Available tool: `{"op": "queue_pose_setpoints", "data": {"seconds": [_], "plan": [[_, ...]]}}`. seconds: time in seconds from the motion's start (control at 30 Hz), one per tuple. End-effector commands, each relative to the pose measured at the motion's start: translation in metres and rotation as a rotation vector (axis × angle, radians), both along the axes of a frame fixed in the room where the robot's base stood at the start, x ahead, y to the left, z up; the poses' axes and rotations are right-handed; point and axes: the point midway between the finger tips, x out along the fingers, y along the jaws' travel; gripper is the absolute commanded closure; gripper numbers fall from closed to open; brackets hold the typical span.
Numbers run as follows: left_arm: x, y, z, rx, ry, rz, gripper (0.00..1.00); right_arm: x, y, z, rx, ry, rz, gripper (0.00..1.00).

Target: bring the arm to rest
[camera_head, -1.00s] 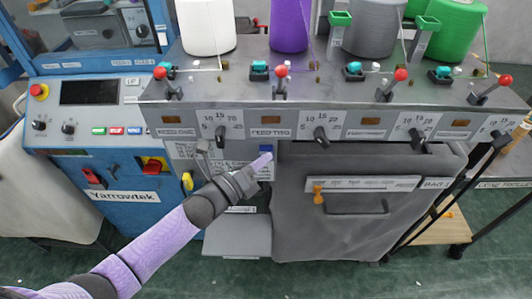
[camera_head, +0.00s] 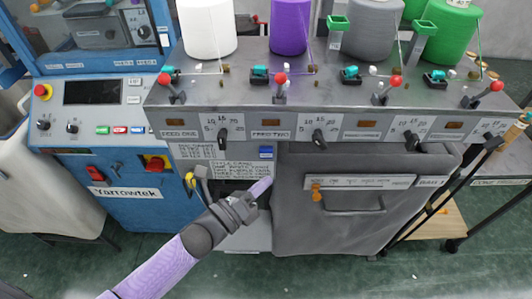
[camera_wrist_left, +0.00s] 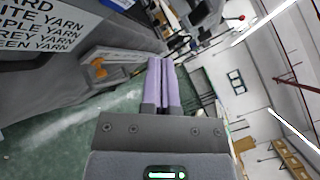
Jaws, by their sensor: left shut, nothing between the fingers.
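My left gripper (camera_head: 262,188) reaches in from the bottom left in the head view. Its lilac fingers are together and hold nothing. It is in front of the machine, below the printed instruction card (camera_head: 225,165) and left of the grey bag front (camera_head: 345,225). In the left wrist view the closed fingers (camera_wrist_left: 162,85) point away into the room, with the card at the upper left. My right gripper is not in view.
The grey feed shelf (camera_head: 290,95) carries several red-topped levers and dials. White (camera_head: 207,28) and purple (camera_head: 290,25) yarn cones stand behind it. The blue Yarrowtek cabinet (camera_head: 135,205) is at left. A wooden shelf (camera_head: 432,220) is at right. Green floor shows in front.

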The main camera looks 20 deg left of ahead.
Motion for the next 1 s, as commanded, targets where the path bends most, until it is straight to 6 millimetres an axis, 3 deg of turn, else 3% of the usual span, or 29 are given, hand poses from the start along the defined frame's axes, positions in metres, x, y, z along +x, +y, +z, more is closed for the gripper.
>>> {"op": "queue_pose_setpoints", "data": {"seconds": [0.47, 0.53, 0.57, 0.67, 0.7, 0.77, 0.8, 0.87, 0.9, 1.0], "plan": [[0.0, 0.0, -0.001, 0.0, 0.002, 0.0, 1.0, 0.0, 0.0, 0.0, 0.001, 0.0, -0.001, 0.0], [-0.001, 0.005, -0.021, -0.041, 0.075, 0.024, 1.0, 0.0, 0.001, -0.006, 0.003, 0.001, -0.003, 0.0], [-0.003, 0.009, -0.037, -0.08, 0.137, 0.046, 1.0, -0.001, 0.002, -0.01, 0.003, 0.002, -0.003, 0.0], [-0.021, 0.029, -0.125, -0.3, 0.47, 0.193, 1.0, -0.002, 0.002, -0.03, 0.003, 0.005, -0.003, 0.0], [-0.037, 0.039, -0.167, -0.414, 0.624, 0.284, 1.0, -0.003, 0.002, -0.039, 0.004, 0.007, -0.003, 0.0], [-0.067, 0.051, -0.224, -0.586, 0.837, 0.439, 1.0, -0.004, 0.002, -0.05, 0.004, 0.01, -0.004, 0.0], [-0.091, 0.057, -0.26, -0.701, 0.965, 0.555, 1.0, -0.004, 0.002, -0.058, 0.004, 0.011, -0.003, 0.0], [-0.133, 0.064, -0.308, -0.87, 1.134, 0.749, 1.0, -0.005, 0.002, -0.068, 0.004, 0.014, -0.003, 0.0], [-0.164, 0.068, -0.337, -0.978, 1.23, 0.89, 1.0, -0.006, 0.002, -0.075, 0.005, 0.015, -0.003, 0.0], [-0.242, 0.071, -0.388, -1.204, 1.388, 1.249, 1.0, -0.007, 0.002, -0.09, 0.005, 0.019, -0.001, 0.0]]}}
